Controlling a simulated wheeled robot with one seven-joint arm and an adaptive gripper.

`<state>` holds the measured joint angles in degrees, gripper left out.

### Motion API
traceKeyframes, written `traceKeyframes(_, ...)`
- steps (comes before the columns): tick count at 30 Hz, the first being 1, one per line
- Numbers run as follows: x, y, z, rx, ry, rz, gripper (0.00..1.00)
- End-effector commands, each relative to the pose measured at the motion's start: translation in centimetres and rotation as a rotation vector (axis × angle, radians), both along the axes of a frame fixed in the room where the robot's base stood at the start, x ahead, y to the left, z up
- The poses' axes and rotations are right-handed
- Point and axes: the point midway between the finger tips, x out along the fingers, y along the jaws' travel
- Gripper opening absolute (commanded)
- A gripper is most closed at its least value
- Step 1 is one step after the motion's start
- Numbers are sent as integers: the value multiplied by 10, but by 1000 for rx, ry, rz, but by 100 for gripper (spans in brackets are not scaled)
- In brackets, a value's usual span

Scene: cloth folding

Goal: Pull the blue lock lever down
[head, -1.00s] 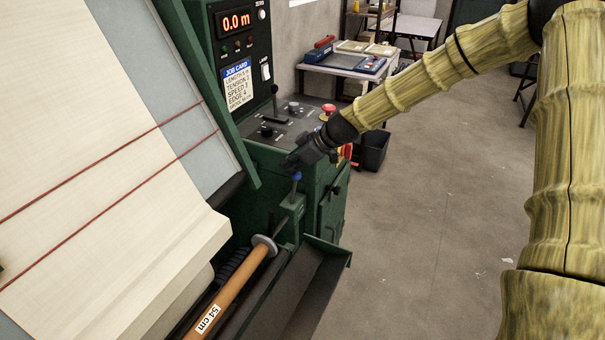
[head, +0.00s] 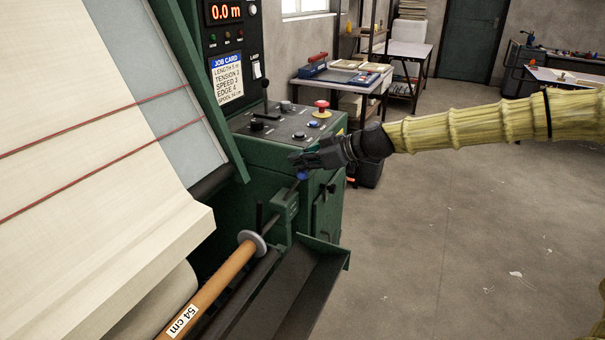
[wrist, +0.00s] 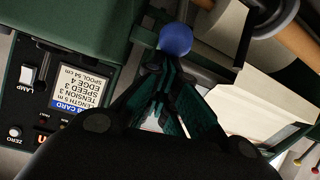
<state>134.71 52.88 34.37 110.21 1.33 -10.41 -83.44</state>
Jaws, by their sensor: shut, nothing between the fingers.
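The blue lock lever's round knob (head: 303,175) is at the side of the green machine, above the end of the orange-brown spool. In the wrist view the knob (wrist: 176,39) is just beyond my fingertips. My gripper (head: 297,161) reaches in from the right, and its fingers are shut and empty. In the head view the fingertips are just above the knob, and I cannot tell whether they touch it.
The spool (head: 222,279) marked 54 cm lies below left, beside a dark tray (head: 300,285). The control panel (head: 270,122) with a red button (head: 321,108) is behind my gripper. Cream cloth (head: 80,120) covers the left.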

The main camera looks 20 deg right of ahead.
Motion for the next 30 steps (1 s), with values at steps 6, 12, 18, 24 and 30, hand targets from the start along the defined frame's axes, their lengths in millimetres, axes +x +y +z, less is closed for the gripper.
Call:
traceKeyframes(6,-3,-5,-12,57,-46,5,0)
traceKeyframes(12,-6,-10,-14,97,-82,5,0)
traceKeyframes(18,-9,-14,-15,109,-96,7,0)
traceKeyframes(24,-13,-20,-20,108,-96,6,0)
traceKeyframes(30,-16,-23,-23,108,-95,7,0)
